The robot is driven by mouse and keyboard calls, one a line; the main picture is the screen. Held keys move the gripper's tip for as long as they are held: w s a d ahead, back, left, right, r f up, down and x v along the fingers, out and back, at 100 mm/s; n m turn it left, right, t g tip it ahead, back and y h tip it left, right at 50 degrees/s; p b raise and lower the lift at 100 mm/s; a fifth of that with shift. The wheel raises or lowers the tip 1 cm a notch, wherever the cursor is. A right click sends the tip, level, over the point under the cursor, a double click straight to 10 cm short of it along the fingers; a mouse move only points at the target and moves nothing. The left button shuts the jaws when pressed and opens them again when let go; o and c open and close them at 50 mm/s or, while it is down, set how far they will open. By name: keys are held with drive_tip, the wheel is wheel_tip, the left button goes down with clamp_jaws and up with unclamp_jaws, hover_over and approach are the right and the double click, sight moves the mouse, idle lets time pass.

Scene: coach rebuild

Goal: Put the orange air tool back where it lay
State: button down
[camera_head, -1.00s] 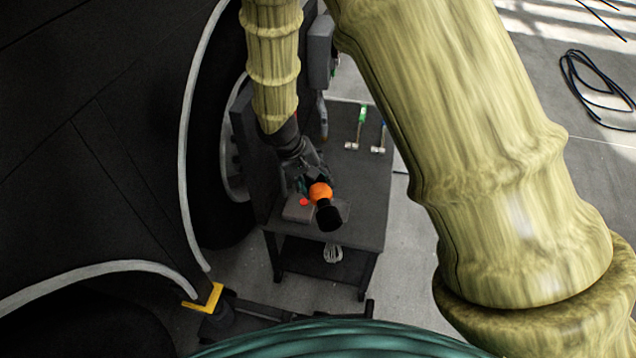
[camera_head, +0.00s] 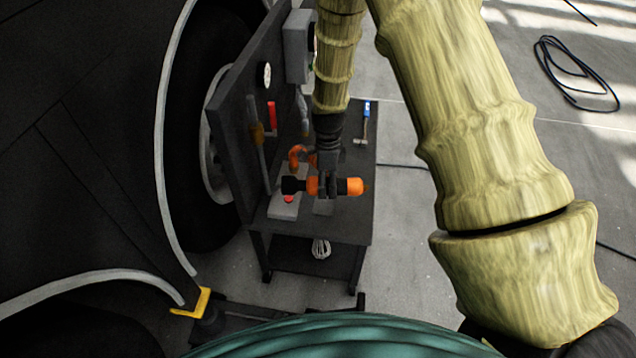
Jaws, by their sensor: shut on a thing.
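The orange air tool (camera_head: 355,186) has an orange body and a black end. My gripper (camera_head: 327,188) points down and is shut around its middle. The tool lies roughly level across the picture, black end to the left, orange end to the right. It is over the front part of the dark workbench (camera_head: 352,222); I cannot tell whether it touches the top. A flat grey patch (camera_head: 324,208) shows on the bench just below it. A curved orange piece (camera_head: 296,153) shows behind, partly hidden by my gripper; I cannot tell whether it belongs to the tool.
A grey box with a red button (camera_head: 284,208) sits at the bench's front left, close to the tool's black end. An upright dark panel (camera_head: 236,125) with hanging tools borders the left. A blue-handled hammer (camera_head: 364,122) lies at the back right.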

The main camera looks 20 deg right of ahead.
drive_tip(key=w+d+f+m+t, duration=0.1)
drive_tip(key=w+d+f+m, duration=0.1)
drive_tip(key=d+f+m, duration=0.6)
drive_tip(key=m+b, duration=0.1)
drive_tip(key=m, duration=1)
hover_over(358, 199)
drive_tip(key=f, duration=0.1)
drive_tip(key=shift+w+f+m+h, duration=0.1)
drive_tip(key=shift+f+m+h, duration=0.1)
drive_tip(key=shift+m+h, duration=0.15)
drive_tip(key=shift+f+b, duration=0.1)
drive_tip(key=shift+b, duration=0.2)
drive_tip(key=shift+f+b, duration=2.2)
drive_tip(key=shift+f, duration=0.9)
drive_tip(key=c, duration=0.6)
unclamp_jaws()
